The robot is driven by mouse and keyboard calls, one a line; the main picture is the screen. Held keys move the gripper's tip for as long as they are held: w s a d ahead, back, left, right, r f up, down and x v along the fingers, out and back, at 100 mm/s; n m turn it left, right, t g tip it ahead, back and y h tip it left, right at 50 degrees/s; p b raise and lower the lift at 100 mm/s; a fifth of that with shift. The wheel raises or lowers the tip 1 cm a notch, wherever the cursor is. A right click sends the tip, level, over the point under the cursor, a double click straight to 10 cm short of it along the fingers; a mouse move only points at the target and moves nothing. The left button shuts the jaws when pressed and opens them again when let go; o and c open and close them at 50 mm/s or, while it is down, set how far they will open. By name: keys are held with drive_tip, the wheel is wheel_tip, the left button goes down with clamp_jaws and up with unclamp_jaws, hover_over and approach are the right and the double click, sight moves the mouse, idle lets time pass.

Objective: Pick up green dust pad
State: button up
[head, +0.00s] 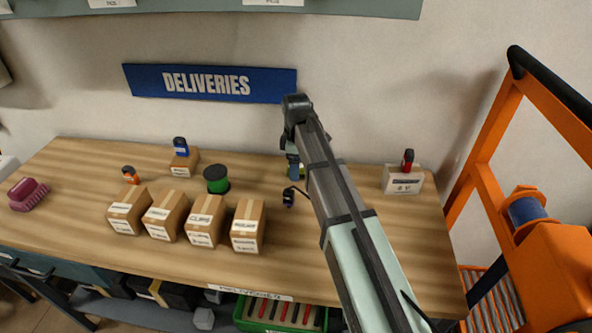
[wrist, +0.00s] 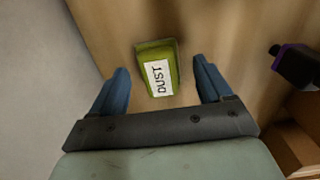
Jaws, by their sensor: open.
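The green dust pad (wrist: 146,51) lies on the wooden table, with a white label reading DUST facing up. In the wrist view my gripper (wrist: 163,75) is open, its two blue fingers on either side of the pad with a gap to each. The fingers look apart from the pad; the height between them and the table is hard to tell.
A black and purple item (head: 289,197) stands just left of my arm. Several cardboard boxes (head: 247,226), a green spool (head: 216,179) and a box with a red-topped item (head: 403,180) are on the table (head: 300,268). The wall is close behind. An orange frame (head: 480,190) stands at the right.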

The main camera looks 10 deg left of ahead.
drive_tip(key=shift+f, duration=0.35)
drive_tip(key=shift+c, duration=0.3)
drive_tip(key=c, duration=1.1)
